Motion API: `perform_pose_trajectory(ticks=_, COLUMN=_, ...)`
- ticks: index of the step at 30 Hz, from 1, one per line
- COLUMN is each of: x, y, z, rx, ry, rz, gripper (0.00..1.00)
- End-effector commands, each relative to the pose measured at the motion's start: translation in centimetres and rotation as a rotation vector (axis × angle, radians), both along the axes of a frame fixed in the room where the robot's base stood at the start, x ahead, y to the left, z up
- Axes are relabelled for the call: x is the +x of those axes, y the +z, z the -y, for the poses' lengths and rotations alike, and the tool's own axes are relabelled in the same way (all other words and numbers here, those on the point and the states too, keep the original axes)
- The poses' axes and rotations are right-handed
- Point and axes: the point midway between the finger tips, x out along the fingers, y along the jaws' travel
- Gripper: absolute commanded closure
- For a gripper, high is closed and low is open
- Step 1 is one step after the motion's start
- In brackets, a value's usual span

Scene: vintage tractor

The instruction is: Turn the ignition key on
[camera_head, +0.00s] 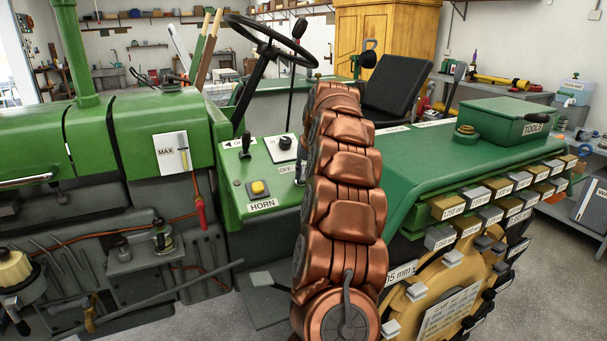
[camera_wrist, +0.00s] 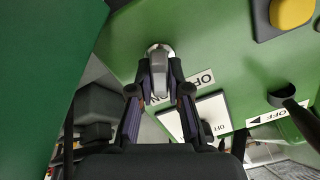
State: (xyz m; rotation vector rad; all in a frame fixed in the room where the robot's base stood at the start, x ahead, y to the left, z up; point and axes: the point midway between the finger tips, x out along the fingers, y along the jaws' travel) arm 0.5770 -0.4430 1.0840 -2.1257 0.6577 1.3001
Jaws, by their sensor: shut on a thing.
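The ignition key (camera_wrist: 159,62) is a grey piece on a round silver base in the green panel (camera_wrist: 130,30), at the top middle of the wrist view. My gripper (camera_wrist: 160,90) is shut on it, with one dark finger on each side. An OFF label (camera_wrist: 202,78) lies right of the key, and another label below it is partly hidden by the fingers. In the head view my copper-coloured arm hides the key and most of my gripper.
A yellow HORN button (camera_head: 257,187), a black lever (camera_head: 245,146) and a white plate with a dark knob (camera_head: 285,142) sit on the panel close by. The steering wheel (camera_head: 268,38) rises behind. The green toolbox (camera_head: 505,120) stands on the fender at right.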

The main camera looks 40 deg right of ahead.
Motion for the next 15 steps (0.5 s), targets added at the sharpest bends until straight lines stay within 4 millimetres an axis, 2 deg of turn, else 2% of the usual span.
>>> perform_pose_trajectory(ticks=1, x=-0.03, y=-0.46, z=-0.1, rx=0.007, ry=-0.001, rz=-0.007, gripper=1.0)
perform_pose_trajectory(ticks=10, x=-0.05, y=-0.49, z=-0.11, rx=0.008, ry=-0.002, rz=-0.007, gripper=1.0)
perform_pose_trajectory(ticks=11, x=-0.04, y=-0.5, z=-0.11, rx=0.008, ry=-0.002, rz=-0.007, gripper=0.82)
perform_pose_trajectory(ticks=15, x=-0.04, y=-0.5, z=-0.11, rx=0.008, ry=-0.002, rz=-0.007, gripper=0.68)
